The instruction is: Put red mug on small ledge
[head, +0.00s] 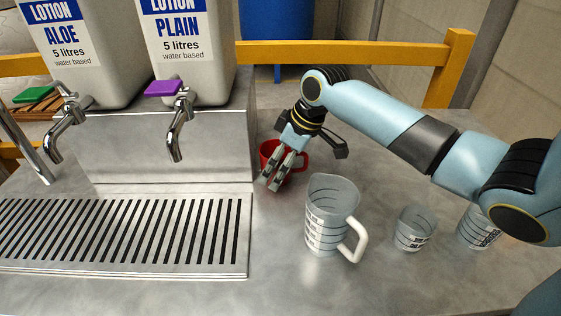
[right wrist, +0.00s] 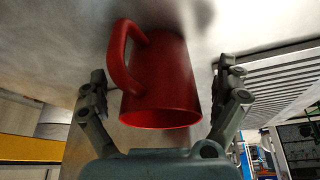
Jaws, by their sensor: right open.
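The red mug (head: 269,150) stands on the metal counter just right of the steel block, partly hidden behind my right gripper (head: 271,182). Its handle shows to the right of the gripper. In the right wrist view the red mug (right wrist: 163,85) lies between the two open fingers of my right gripper (right wrist: 160,82), with its rim towards the camera and its handle on the left. Gaps show between the mug and the fingers. I cannot pick out the small ledge with certainty; a raised steel block (head: 170,150) carries the lotion containers. My left gripper is not in view.
A clear measuring jug (head: 328,225) with a white handle stands in front of my right gripper. Two clear measuring cups, one small (head: 412,230) and one (head: 478,228) under my arm, stand further right. A slotted drip tray (head: 120,235) lies left. Metal taps (head: 177,125) jut out from the containers.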

